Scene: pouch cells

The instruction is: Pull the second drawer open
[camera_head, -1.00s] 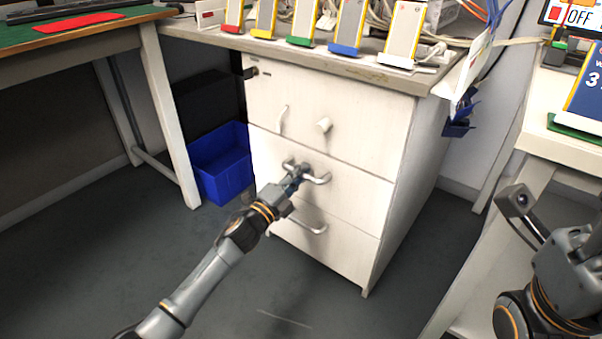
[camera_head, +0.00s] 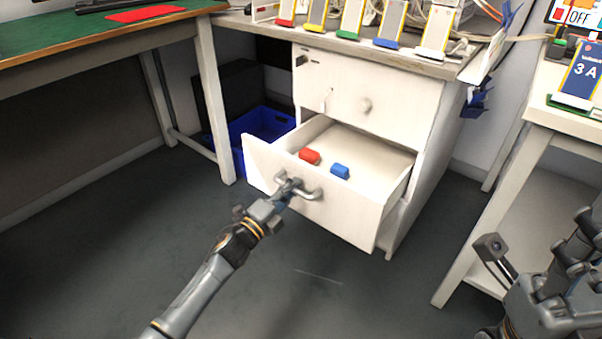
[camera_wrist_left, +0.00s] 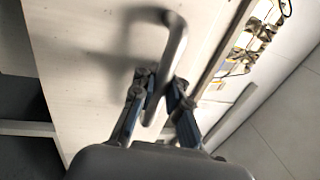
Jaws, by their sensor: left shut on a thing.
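The second drawer (camera_head: 345,213) of the white cabinet (camera_head: 425,110) is pulled well out. A red piece (camera_head: 309,156) and a blue piece (camera_head: 340,171) lie inside it. My left gripper (camera_head: 288,187) is shut on the drawer's metal handle (camera_head: 312,193). In the left wrist view, the fingers of my left gripper (camera_wrist_left: 157,90) close on either side of the handle bar (camera_wrist_left: 172,57). My right arm shows at the lower right, but its fingertips cannot be made out.
A blue bin (camera_head: 262,125) stands on the floor left of the cabinet, partly behind the drawer. A green-topped table (camera_head: 60,45) is at the left and a white table (camera_head: 575,122) at the right. Several coloured stands line the cabinet top. The floor before the drawer is clear.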

